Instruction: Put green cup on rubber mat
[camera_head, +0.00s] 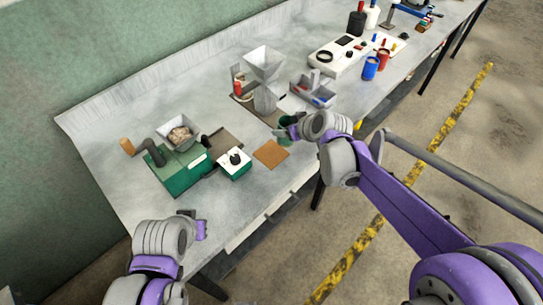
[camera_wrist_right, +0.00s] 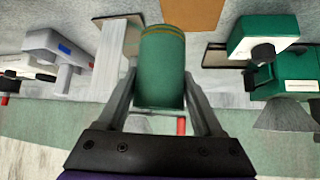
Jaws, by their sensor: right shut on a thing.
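The green cup (camera_head: 286,138) is in my right gripper (camera_head: 287,132) above the front of the table. In the right wrist view the cup (camera_wrist_right: 161,70) stands between the two fingers of the right gripper (camera_wrist_right: 160,92), which is shut on it. A flat tan-brown square mat (camera_head: 271,153) lies just left of the cup. It also shows at the top of the wrist view (camera_wrist_right: 193,13). A darker mat (camera_head: 226,142) lies beside the green grinder. I cannot tell by material which is rubber. My left gripper (camera_head: 201,229) is at the lower left, its fingers unclear.
A green grinder (camera_head: 183,179) with a hopper and a small white-topped green box (camera_head: 234,165) stand left of the tan mat. A funnel stand (camera_head: 264,65), a grey divided tray (camera_head: 312,92) and blue (camera_head: 370,68) and red (camera_head: 383,58) cups stand farther back.

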